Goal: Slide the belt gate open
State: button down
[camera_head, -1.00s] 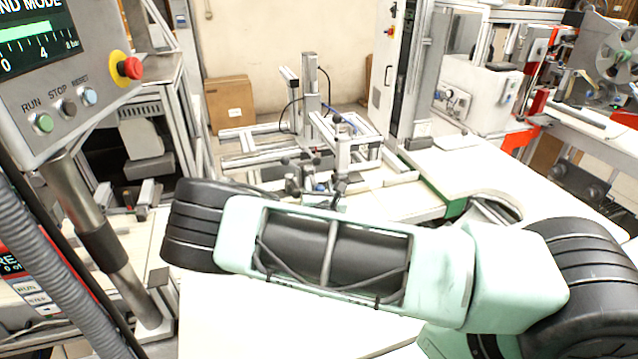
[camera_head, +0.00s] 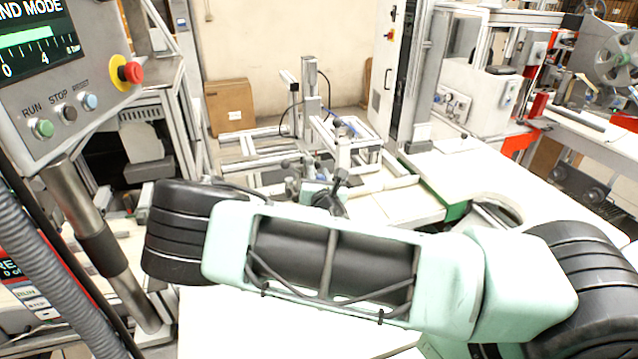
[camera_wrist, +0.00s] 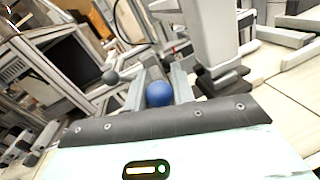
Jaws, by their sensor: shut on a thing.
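A round blue knob (camera_wrist: 160,94) sits between the two fingers of my gripper (camera_wrist: 160,85) in the wrist view, and the fingers are shut on it. It appears to be a handle, but the gate's panel cannot be clearly made out. In the head view my arm crosses the foreground and covers most of the area around the gripper. The knob is hidden or too small to tell there.
In the head view, a metal frame machine (camera_head: 345,140) stands behind my arm. A control panel (camera_head: 60,85) is close on the left. A pale belt table (camera_head: 480,170) extends right.

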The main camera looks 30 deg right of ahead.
jog(key=shift+r, duration=0.3)
jog(key=c, duration=1.2)
grip_release()
jog(key=shift+f, duration=0.1)
jog(key=shift+s+a, duration=0.15)
jog(key=shift+s, duration=0.1)
jog(key=shift+b+v, duration=1.55)
jog(key=shift+v, duration=6.9)
